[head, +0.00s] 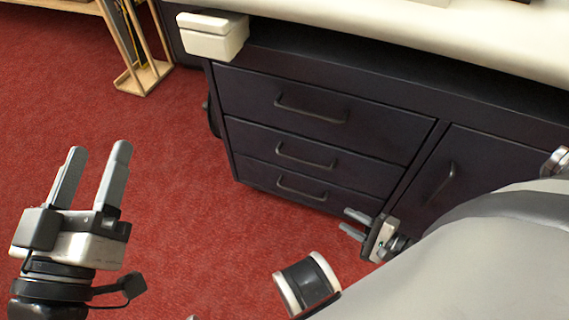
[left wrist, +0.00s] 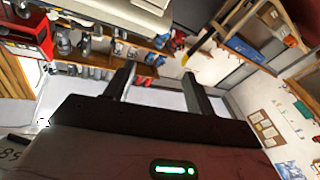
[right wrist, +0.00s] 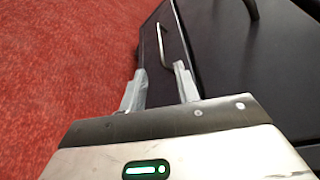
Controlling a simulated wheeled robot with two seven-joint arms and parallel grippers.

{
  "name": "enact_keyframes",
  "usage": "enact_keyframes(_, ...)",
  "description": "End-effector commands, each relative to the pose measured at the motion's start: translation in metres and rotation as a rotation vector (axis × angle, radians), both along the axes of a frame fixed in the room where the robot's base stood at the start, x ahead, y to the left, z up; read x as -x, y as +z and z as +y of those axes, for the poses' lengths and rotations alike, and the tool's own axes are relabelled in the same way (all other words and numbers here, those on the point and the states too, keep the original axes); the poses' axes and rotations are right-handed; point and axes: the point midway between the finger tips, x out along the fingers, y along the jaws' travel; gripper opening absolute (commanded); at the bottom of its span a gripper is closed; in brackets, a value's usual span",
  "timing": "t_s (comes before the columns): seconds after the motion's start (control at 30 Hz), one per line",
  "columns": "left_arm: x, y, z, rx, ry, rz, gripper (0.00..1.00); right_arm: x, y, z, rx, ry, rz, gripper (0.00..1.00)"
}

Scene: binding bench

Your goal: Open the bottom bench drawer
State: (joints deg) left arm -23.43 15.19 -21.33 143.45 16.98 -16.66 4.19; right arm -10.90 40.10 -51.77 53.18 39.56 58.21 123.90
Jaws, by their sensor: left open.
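The bottom drawer (head: 255,178) is the lowest of three dark drawers in the bench and looks shut, flush with those above. Its grey bar handle (head: 302,188) is in plain view. My right gripper (head: 349,220) is low, right of and below that handle in the head view, with its fingers apart and empty. In the right wrist view a bar handle (right wrist: 163,45), seemingly the bottom drawer's, lies beyond the gap between the fingertips (right wrist: 160,71); I see no contact. My left gripper (head: 99,148) is open and empty over the floor at the left.
The middle drawer handle (head: 305,156) and top drawer handle (head: 312,109) are above. A cupboard door (head: 480,170) is right of the drawers. A white box (head: 213,36) sits at the bench's left corner. Red floor (head: 190,220) before the drawers is clear; a wooden rack (head: 143,75) stands behind.

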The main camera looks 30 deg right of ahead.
Motion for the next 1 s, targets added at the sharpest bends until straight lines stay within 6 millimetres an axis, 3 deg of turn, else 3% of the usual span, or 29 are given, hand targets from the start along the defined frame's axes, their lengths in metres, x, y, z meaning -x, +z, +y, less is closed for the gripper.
enact_keyframes(0.17,0.001,0.004,0.000,-0.002,0.002,-0.041,0.55,-0.007,-0.007,0.002,-0.011,-0.002,0.008,0.32)
enact_keyframes(0.7,0.005,0.051,0.001,-0.108,0.041,-0.491,0.55,-0.109,-0.032,0.044,-0.009,-0.002,0.005,0.32)
enact_keyframes(1.0,0.016,0.069,-0.001,-0.144,0.051,-0.673,0.55,-0.138,-0.038,0.056,-0.007,-0.003,0.008,0.32)
